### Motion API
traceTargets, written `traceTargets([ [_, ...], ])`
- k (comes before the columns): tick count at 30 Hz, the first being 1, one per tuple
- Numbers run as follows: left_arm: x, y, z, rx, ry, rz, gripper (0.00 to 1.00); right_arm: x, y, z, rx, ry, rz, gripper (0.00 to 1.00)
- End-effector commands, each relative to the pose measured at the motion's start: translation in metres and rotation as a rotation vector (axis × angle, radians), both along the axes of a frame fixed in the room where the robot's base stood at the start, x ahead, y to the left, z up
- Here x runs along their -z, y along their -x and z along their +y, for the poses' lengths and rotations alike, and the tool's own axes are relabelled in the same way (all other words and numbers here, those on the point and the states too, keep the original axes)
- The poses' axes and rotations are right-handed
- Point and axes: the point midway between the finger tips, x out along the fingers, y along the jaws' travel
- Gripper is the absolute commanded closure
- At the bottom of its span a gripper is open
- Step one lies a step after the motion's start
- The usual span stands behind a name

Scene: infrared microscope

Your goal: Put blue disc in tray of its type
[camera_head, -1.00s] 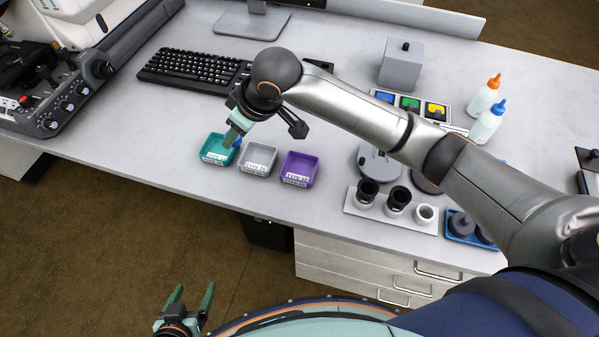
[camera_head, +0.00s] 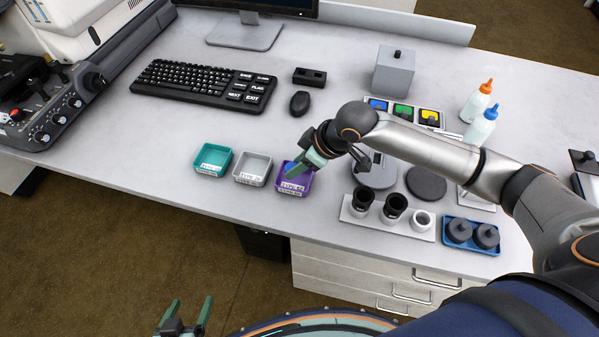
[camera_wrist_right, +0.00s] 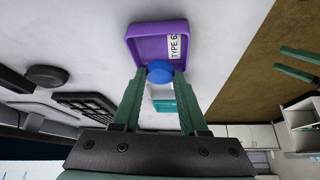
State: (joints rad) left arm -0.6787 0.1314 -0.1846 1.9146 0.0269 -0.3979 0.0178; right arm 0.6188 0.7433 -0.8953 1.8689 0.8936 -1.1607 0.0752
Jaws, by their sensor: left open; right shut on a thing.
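The blue disc (camera_wrist_right: 160,72) is held between the fingertips of my right gripper (camera_wrist_right: 157,78) in the right wrist view. In the head view my right gripper (camera_head: 296,171) is over the purple tray (camera_head: 288,190), and the disc is hidden there. The purple tray (camera_wrist_right: 140,48) also shows just beyond the disc in the wrist view; I cannot tell whether the disc touches it. A teal tray (camera_head: 213,159) and a grey tray (camera_head: 253,169) stand in a row to its left, each with a type label. My left gripper (camera_head: 188,305) is open and empty, low in front of the bench.
A keyboard (camera_head: 203,83) and mouse (camera_head: 300,103) lie behind the trays. A white holder (camera_head: 386,222) with black and white cups and a blue tray (camera_head: 473,234) with dark pieces stand right. Two bottles (camera_head: 481,125) stand further back. The bench front edge is near the trays.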

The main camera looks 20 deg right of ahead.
Motion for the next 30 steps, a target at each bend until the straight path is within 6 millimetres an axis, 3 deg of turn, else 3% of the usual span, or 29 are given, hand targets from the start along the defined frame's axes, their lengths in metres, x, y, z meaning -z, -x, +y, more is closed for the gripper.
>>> traceTargets([
  [6, 0.004, 0.000, -0.002, 0.003, 0.001, 0.006, 0.19, 0.032, 0.002, -0.004, 0.001, 0.002, 0.002, 1.00],
  [18, 0.001, -0.002, -0.003, 0.006, 0.004, 0.001, 0.19, 0.037, 0.001, -0.003, 0.001, 0.002, 0.001, 1.00],
  [19, 0.001, -0.002, -0.003, 0.006, 0.004, 0.000, 0.19, 0.037, 0.001, -0.003, 0.000, 0.002, 0.001, 0.56],
  [22, 0.001, -0.002, -0.003, 0.006, 0.004, -0.001, 0.19, 0.037, 0.001, -0.003, 0.000, 0.002, 0.001, 0.45],
  [30, 0.001, -0.002, -0.003, 0.006, 0.005, -0.003, 0.19, 0.035, 0.001, -0.003, 0.001, 0.002, -0.001, 0.45],
])
